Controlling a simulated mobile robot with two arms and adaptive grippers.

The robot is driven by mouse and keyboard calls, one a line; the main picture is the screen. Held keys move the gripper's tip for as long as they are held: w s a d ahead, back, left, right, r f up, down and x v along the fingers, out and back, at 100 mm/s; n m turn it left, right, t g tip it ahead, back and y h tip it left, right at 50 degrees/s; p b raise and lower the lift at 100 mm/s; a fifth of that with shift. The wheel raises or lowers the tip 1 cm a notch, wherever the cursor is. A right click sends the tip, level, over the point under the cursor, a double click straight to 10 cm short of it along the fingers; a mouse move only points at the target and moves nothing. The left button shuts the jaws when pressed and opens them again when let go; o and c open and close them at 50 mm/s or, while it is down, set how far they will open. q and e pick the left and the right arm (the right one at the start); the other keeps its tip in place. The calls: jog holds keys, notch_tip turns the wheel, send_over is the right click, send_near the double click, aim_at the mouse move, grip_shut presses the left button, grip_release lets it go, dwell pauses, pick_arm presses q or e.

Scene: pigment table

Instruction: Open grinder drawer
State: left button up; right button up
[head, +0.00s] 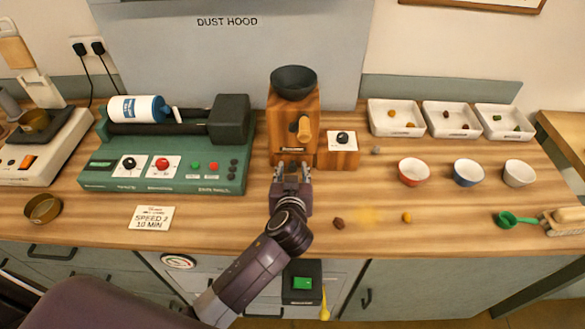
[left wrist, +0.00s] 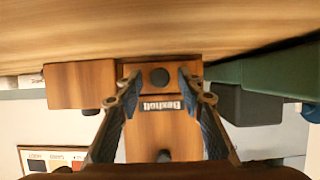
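The wooden grinder (head: 283,118) stands at the middle of the table against the dust hood, with a dark bowl (head: 293,82) on top. In the left wrist view, which is upside down, the grinder's drawer (left wrist: 134,72) shows its front with a dark round knob (left wrist: 160,77). The drawer front looks flush with the body, so it appears closed. My left gripper (head: 292,168) is open in front of the grinder base. In the left wrist view its fingertips (left wrist: 159,80) are spread on both sides of the knob, with gaps visible. My right gripper is not in view.
A green roller machine (head: 165,185) stands close on the left. A wooden control box (head: 338,151) adjoins the grinder's right side. Red (head: 413,173), blue (head: 468,173) and white (head: 519,174) bowls stand farther right. The table in front holds a few small lumps and yellow powder (head: 370,215).

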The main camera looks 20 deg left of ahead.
pick_arm(q)
jog(key=c, duration=0.9)
grip_shut()
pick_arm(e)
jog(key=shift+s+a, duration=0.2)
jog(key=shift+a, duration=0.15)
